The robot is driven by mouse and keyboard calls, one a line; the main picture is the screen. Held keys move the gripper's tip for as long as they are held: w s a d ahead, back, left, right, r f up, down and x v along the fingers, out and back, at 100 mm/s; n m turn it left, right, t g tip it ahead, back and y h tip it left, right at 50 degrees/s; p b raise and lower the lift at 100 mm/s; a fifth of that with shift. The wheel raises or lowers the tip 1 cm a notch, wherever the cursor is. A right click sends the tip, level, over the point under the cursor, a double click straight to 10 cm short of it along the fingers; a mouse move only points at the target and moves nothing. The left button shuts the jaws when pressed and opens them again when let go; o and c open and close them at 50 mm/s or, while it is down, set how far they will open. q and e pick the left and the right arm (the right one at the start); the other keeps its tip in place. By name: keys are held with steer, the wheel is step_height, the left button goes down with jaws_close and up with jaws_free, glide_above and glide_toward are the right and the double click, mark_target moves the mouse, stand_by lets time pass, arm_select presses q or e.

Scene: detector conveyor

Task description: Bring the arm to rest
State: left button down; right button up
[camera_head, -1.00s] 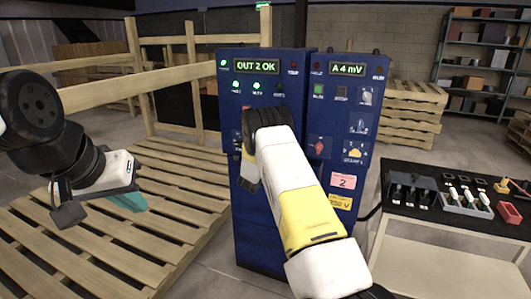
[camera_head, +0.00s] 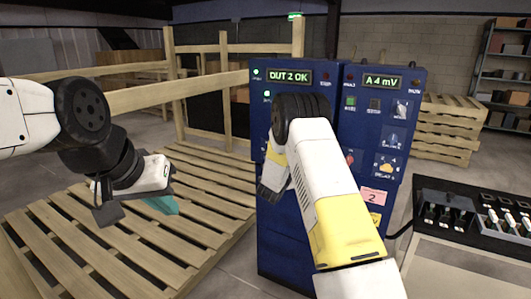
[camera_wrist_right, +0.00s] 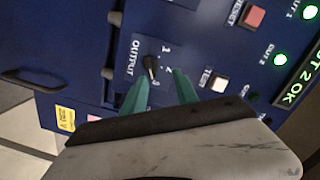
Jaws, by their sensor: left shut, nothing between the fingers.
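My left gripper (camera_head: 162,206), with teal fingers shut and empty, hangs over the wooden pallet (camera_head: 110,240) at the left of the head view. My right arm reaches across the front of the blue cabinet (camera_head: 283,235). Its fingertips are hidden in the head view. In the right wrist view my right gripper (camera_wrist_right: 160,82) has two teal fingers apart, pointing at the cabinet's OUTPUT area. A black knob (camera_wrist_right: 152,66) marked OUTPUT lies by the fingertips. I cannot tell whether they touch it. Nothing is held.
Displays read OUT 2 OK (camera_head: 289,77) and A 4 mV (camera_head: 383,82). A table (camera_head: 455,258) with trays of parts (camera_head: 443,212) stands at the right. A wooden fence (camera_head: 190,95) is behind the pallet. Stacked pallets (camera_head: 450,130) and a shelf (camera_head: 508,75) stand behind.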

steer(key=s+a+r+n+y, duration=0.2)
steer(key=r+n+y, duration=0.1)
steer(key=r, duration=0.3)
steer(key=s+a+r+n+y, duration=0.2)
steer(key=s+r+y, duration=0.1)
steer(key=r, duration=0.4)
steer(key=s+a+r+n+g+y, duration=0.1)
steer(key=s+a+r+n+y, duration=0.15)
steer(key=s, duration=0.25)
steer(key=s+a+r+n+g+y, duration=0.1)
steer(key=s+r+n+y, duration=0.1)
steer(key=s+r, duration=0.25)
steer(key=s+f+n+g, duration=0.1)
steer(key=s+n+g, duration=0.2)
steer(key=s, duration=1.4)
steer(key=s+d+f+n+g, duration=0.1)
steer(key=s+n+g, duration=0.2)
steer(key=s, duration=1.4)
steer(key=n, duration=0.3)
steer(key=shift+s+f+g, duration=0.25)
steer(key=shift+f+g, duration=0.05)
steer(key=shift+f, duration=0.1)
